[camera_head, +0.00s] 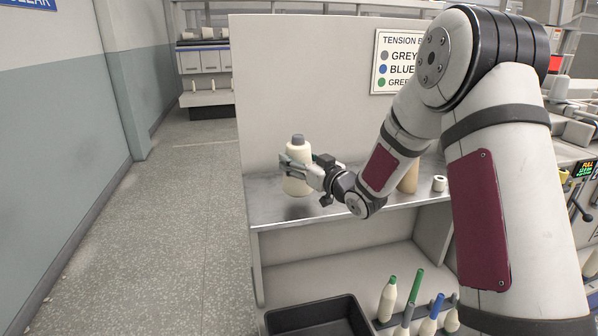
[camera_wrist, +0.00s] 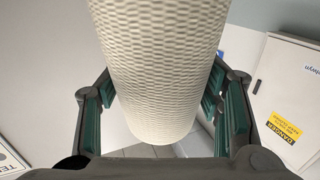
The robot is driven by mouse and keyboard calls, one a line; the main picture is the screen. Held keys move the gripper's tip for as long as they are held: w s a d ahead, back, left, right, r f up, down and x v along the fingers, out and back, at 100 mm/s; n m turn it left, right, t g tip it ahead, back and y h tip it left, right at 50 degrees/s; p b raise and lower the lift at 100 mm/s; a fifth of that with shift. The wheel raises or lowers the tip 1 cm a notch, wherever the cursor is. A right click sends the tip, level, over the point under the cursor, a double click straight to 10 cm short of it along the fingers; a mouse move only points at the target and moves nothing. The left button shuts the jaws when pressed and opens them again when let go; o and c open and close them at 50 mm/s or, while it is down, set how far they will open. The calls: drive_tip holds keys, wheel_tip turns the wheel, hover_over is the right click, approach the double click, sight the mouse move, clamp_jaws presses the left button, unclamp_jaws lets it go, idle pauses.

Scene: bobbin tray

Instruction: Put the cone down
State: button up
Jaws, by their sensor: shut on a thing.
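The cone (camera_head: 297,186) is cream yarn with a grey tip and stands about upright in the head view. My gripper (camera_head: 296,164) is shut around its body from the right. In the wrist view the cone's textured side (camera_wrist: 158,70) fills the middle, between the dark green finger pads (camera_wrist: 160,105). The cone shows in front of the grey metal shelf top (camera_head: 275,208), near its left end. I cannot tell whether its base touches the shelf.
A tan cone (camera_head: 409,179) and a small white roll (camera_head: 439,184) stand on the shelf at right, partly behind my arm. Below are a black tray (camera_head: 312,308) and several cones with green, blue and grey tips (camera_head: 387,302). A tension sign (camera_head: 385,62) hangs on the back panel.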

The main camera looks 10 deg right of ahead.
drive_tip(key=shift+f, duration=1.55)
drive_tip(key=shift+f+b, duration=0.15)
drive_tip(key=shift+b, duration=0.15)
drive_tip(key=o, duration=1.3)
drive_tip(key=shift+o, duration=0.2)
